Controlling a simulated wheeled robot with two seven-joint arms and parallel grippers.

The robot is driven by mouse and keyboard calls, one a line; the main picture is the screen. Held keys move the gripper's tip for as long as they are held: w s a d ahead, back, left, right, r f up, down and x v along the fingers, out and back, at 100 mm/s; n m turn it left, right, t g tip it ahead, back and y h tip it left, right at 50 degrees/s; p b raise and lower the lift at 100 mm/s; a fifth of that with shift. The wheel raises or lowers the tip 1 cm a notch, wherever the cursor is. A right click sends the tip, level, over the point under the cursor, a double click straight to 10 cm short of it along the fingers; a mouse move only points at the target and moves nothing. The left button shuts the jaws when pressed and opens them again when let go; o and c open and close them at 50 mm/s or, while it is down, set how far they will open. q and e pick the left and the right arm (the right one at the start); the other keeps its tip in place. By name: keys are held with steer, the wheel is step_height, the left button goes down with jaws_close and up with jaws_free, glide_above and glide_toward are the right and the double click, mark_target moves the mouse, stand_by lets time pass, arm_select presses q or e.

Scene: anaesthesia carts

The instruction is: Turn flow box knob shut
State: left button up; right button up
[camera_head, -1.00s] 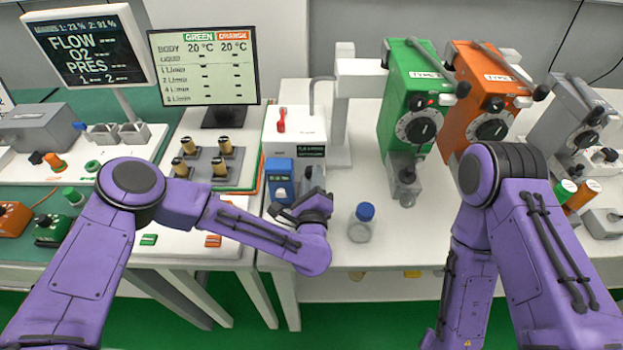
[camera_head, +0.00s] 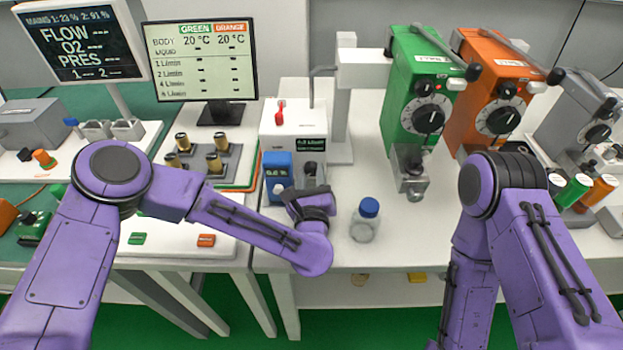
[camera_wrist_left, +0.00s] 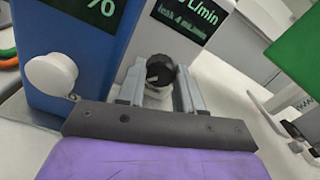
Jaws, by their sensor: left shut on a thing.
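The flow box (camera_head: 278,125) is a white box with a red lever on top, at the back of the white table, left of the middle. Its dark display also shows in the left wrist view (camera_wrist_left: 187,17), reading in L/min. My left gripper (camera_head: 310,180) is at the box's front. In the left wrist view, my left gripper's two grey fingers (camera_wrist_left: 159,88) are shut on the black ribbed knob (camera_wrist_left: 159,68), one on each side.
A blue meter (camera_head: 277,170) stands directly left of the knob, its white dial (camera_wrist_left: 50,75) close to my left gripper. A blue-capped bottle (camera_head: 365,222) stands to the right. Green (camera_head: 405,80) and orange (camera_head: 478,80) vaporizers stand farther right. Table is free around the bottle.

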arm_select(q)
steer(key=shift+m, duration=0.4)
steer(key=o, duration=0.8)
steer(key=shift+c, duration=0.2)
steer(key=shift+s, duration=0.1)
steer(key=shift+s+f+b, duration=0.1)
steer(key=shift+s+b, duration=0.25)
steer(key=s+b, duration=0.2)
steer(key=s, duration=0.6)
steer(key=shift+s+d+b, duration=0.1)
steer(key=shift+s+b, duration=0.2)
steer(key=shift+s, duration=0.55)
